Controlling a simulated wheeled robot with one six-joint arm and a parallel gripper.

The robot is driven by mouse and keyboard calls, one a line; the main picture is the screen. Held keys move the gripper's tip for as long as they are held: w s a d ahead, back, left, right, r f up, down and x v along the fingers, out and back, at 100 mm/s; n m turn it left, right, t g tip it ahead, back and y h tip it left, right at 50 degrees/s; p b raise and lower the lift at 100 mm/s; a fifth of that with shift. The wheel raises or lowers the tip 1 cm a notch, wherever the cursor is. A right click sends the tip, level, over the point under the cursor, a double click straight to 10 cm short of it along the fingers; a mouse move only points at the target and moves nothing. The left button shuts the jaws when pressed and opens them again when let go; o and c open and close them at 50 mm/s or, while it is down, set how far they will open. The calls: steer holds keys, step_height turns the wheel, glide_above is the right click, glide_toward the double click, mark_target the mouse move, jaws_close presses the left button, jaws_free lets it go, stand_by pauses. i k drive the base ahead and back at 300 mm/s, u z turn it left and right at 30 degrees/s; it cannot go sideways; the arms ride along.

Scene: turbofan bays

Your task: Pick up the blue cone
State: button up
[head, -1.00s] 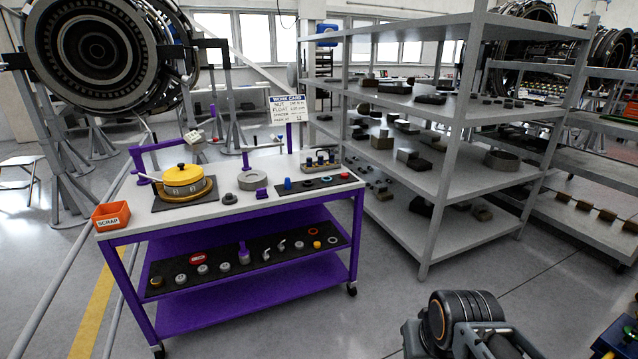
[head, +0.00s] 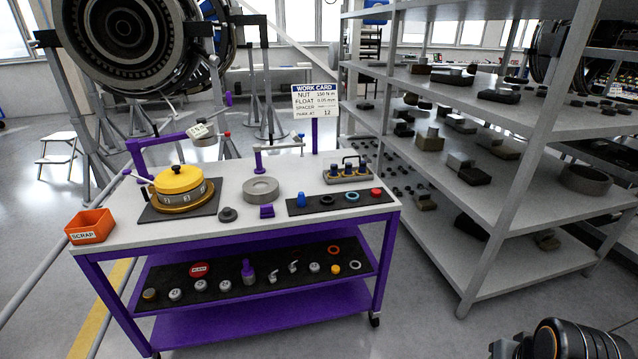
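The small blue cone (head: 301,200) stands upright at the left end of a dark mat (head: 313,207) on the top of the purple-framed cart (head: 235,229). A black ring, a blue ring and a red piece lie to its right on the same mat. Part of my arm shows at the bottom right corner, far from the cone. My gripper's fingers do not show.
An orange scrap bin (head: 90,227) sits at the cart's left end. A yellow-topped round assembly (head: 181,183), a grey ring (head: 261,189) and a rack (head: 347,173) with blue-topped pieces stand on top. Grey shelving (head: 500,290) rises at right. Floor before the cart is clear.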

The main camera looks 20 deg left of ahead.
mark_target(301, 198)
steer(key=i, duration=2.15)
steer(key=u, duration=3.65)
steer(key=i, duration=1)
